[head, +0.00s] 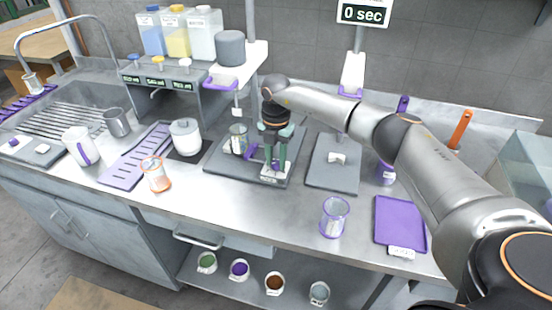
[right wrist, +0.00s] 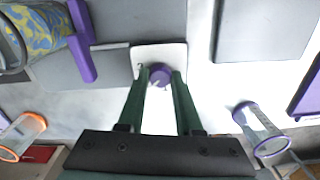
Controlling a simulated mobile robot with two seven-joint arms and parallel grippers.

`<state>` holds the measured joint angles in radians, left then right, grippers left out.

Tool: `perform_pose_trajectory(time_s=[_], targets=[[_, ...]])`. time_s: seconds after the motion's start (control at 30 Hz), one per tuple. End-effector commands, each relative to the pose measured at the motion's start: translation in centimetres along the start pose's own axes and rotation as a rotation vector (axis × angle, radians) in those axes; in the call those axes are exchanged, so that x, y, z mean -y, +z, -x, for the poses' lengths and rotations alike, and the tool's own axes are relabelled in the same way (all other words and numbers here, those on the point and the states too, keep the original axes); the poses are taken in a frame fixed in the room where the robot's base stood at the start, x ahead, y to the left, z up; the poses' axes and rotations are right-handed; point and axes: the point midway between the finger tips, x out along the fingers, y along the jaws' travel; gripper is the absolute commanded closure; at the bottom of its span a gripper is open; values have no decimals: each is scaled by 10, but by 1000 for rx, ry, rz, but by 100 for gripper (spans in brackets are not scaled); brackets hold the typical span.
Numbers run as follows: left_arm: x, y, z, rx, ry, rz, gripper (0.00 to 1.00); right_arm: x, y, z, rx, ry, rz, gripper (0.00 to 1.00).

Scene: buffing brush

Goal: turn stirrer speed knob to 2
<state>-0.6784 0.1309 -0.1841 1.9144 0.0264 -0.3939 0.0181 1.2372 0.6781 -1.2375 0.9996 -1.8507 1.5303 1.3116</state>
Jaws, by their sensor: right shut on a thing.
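The stirrer (head: 222,166) is a dark grey plate on the steel counter. A glass beaker (head: 238,139) with a purple handle stands on it. In the right wrist view the beaker (right wrist: 38,30) shows blue and yellow contents at the upper left. The round purple speed knob (right wrist: 159,76) sits on a white panel (right wrist: 160,52) at the stirrer's front right. My right gripper (head: 274,165) points down over this panel. In the right wrist view its green fingers (right wrist: 159,72) are on both sides of the knob, shut on it. The dial marks are not readable. My left gripper is out of view.
A grey plate with a white piece (head: 337,158) is right of the stirrer. A purple-rimmed cup (head: 334,217) and purple tray (head: 388,224) stand further right. An orange-rimmed cup (head: 156,174) and white pot (head: 185,137) are left.

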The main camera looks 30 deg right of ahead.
Motion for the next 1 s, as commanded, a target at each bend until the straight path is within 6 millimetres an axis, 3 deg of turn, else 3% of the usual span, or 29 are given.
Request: perform_pose_trajectory(time_s=[0.37,0.4,0.6,1.0], targets=[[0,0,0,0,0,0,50,-1,2,2,5,4,-4,100],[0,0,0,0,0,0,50,-1,2,2,5,4,-4,62],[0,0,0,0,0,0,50,0,1,1,3,2,-3,39],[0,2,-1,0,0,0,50,0,1,9,2,2,-3,36]])
